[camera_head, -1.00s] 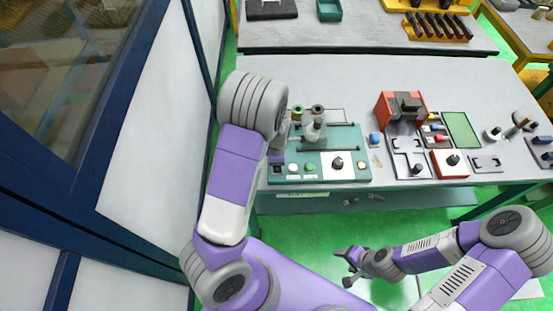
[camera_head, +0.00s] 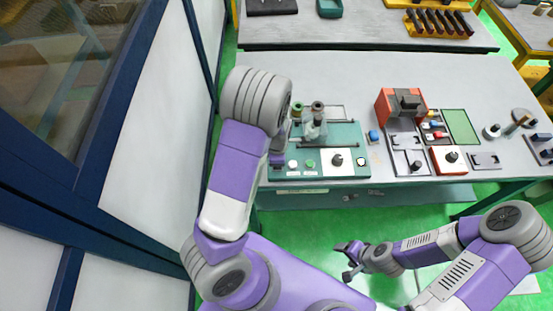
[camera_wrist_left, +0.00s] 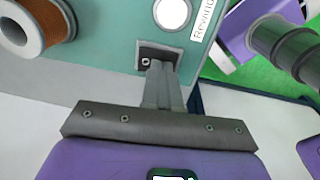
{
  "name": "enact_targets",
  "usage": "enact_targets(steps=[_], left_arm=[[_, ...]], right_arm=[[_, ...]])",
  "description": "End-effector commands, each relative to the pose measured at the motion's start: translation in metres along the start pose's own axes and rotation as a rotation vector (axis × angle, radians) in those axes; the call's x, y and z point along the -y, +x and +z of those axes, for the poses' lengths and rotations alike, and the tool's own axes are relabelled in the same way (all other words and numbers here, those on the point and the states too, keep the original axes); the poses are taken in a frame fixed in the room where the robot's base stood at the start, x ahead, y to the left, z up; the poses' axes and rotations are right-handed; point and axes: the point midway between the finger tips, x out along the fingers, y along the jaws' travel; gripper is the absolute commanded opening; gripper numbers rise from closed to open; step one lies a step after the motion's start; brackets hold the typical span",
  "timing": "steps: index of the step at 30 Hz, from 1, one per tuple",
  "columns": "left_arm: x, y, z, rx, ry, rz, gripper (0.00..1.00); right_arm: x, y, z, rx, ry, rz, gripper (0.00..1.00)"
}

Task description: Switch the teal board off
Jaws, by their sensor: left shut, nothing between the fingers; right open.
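The teal board (camera_head: 348,137) lies on the grey table, partly behind my left arm. It carries a dark switch plate (camera_wrist_left: 150,54) at its edge, a white round button (camera_wrist_left: 172,12) beside it and a copper-wound spool (camera_wrist_left: 47,22). My left gripper (camera_wrist_left: 160,66) is shut and empty, its fingertips right at the switch plate in the left wrist view. The fingers cover part of the switch, so I cannot tell its position or whether they touch it. My right gripper (camera_head: 344,262) is open and empty, over the floor in front of the table.
Right of the board stand a red-orange machine (camera_head: 387,105), a grey fixture plate (camera_head: 399,141) and a red box with a black knob (camera_head: 436,162). A blue button (camera_head: 374,137) sits between.

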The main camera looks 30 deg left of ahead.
Motion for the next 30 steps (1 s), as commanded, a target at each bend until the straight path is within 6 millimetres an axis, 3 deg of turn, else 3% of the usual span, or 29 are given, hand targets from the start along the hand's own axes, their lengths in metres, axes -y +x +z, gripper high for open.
enact_targets(steps=[10,21,30], left_arm=[[0.001,-0.044,0.001,-0.001,0.001,-0.002,0.00],[0.005,-0.120,0.002,0.001,0.003,0.000,0.00],[0.006,-0.137,0.001,0.000,0.001,-0.002,0.00]], right_arm=[[0.016,-0.042,0.002,0.000,0.000,0.000,0.67],[0.021,-0.055,0.002,0.000,0.000,0.000,0.67],[0.022,-0.059,0.003,0.000,0.000,0.000,0.67]])
